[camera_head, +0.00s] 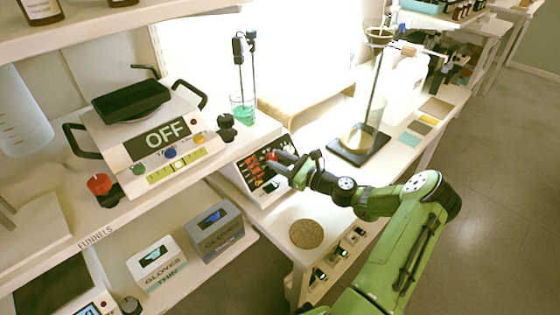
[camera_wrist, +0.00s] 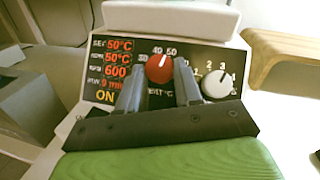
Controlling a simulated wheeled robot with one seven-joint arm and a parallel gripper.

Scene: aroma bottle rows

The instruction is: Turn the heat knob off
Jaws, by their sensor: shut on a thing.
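My gripper (camera_wrist: 166,75) is shut on the red knob, one finger on each side. In the head view my gripper (camera_head: 283,160) reaches the panel from the right and partly covers the knob. A white knob (camera_wrist: 217,83) sits right of the red one.
A stand with a funnel (camera_head: 378,33) is to the right behind my arm. A scale-like device reading OFF (camera_head: 166,133) with a red knob stands on the left shelf. A beaker of green liquid (camera_head: 242,108) is behind the hotplate. A round cork mat (camera_head: 306,233) lies in front.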

